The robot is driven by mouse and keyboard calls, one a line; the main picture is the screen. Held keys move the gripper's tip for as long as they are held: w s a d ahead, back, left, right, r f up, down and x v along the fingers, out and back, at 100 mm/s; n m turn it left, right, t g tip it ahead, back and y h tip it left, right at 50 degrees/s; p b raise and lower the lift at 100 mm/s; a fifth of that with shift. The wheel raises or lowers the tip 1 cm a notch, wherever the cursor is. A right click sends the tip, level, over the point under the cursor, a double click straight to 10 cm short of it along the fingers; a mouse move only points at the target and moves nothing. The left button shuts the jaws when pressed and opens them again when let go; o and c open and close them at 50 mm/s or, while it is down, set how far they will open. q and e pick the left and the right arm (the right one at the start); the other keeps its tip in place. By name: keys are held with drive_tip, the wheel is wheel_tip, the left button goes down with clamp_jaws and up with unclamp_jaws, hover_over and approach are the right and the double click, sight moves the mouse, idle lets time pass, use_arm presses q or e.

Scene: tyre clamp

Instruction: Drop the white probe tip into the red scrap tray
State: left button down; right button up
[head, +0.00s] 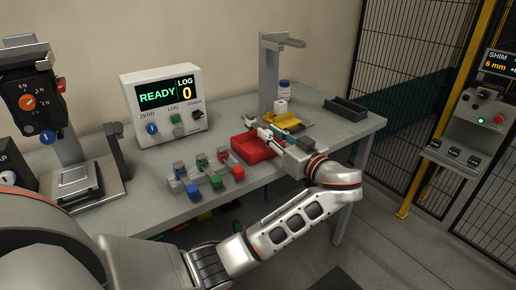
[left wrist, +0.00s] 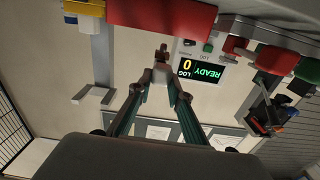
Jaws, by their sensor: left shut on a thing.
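The red scrap tray (head: 250,148) sits on the grey table. It also shows as a red wall along the top of the left wrist view (left wrist: 160,14), which is upside down. My left gripper (head: 267,133) is at the tray's right rear side, its fingertips over or beside the rim; I cannot tell which. In the left wrist view its fingers (left wrist: 161,82) close on a small pale piece, which looks like the white probe tip (left wrist: 160,72). The tip is hard to make out in the head view. My right gripper is not in view.
Coloured blocks (head: 215,181) stand left of the tray. A READY display box (head: 163,100) is at the back. A black tray (head: 346,108) lies right.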

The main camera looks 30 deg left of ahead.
use_arm(q)
drive_tip(key=c, duration=1.8)
unclamp_jaws()
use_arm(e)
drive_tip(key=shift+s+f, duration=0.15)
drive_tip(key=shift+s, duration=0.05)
use_arm(q)
drive_tip(key=shift+r, duration=0.1)
wheel_tip(320, 180, up, 10)
